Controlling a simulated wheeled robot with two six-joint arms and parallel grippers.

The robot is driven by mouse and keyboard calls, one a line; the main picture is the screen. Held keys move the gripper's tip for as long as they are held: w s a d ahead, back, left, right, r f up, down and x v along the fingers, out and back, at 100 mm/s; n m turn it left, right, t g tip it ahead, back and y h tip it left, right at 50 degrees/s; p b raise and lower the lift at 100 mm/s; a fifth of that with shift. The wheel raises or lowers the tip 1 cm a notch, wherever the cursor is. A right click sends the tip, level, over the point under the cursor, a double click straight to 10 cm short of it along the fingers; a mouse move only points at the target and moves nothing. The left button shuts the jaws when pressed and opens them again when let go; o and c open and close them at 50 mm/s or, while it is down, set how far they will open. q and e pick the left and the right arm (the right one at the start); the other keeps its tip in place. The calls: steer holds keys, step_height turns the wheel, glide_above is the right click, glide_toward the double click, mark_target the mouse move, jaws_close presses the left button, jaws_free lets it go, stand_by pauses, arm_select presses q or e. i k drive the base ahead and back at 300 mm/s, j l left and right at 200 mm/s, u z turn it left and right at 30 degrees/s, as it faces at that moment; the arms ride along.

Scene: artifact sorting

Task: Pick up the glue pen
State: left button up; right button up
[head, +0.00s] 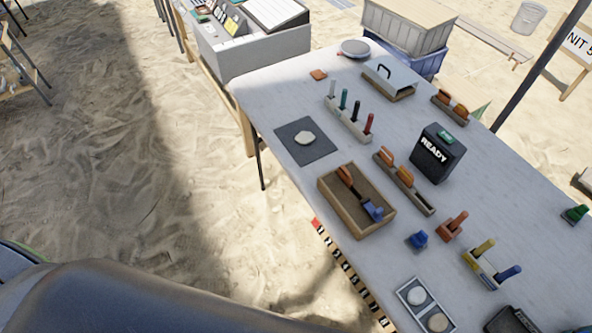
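A pale rack (347,121) stands on the white table and holds a row of upright pens. From left to right they are a whitish-grey pen (332,89), a teal pen (343,98), a dark pen (356,110) and a red pen (369,123). I cannot read any label, so I cannot tell which one is the glue pen. Neither of my grippers is in view.
A grey mat (316,153) with a pale piece, a wooden tray (328,200) with tools, and a black READY box (438,153) surround the rack. A lidded box (390,81) stands behind it. Sandy ground lies left of the table.

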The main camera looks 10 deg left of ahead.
mark_target(464, 215)
steer(key=z, duration=1)
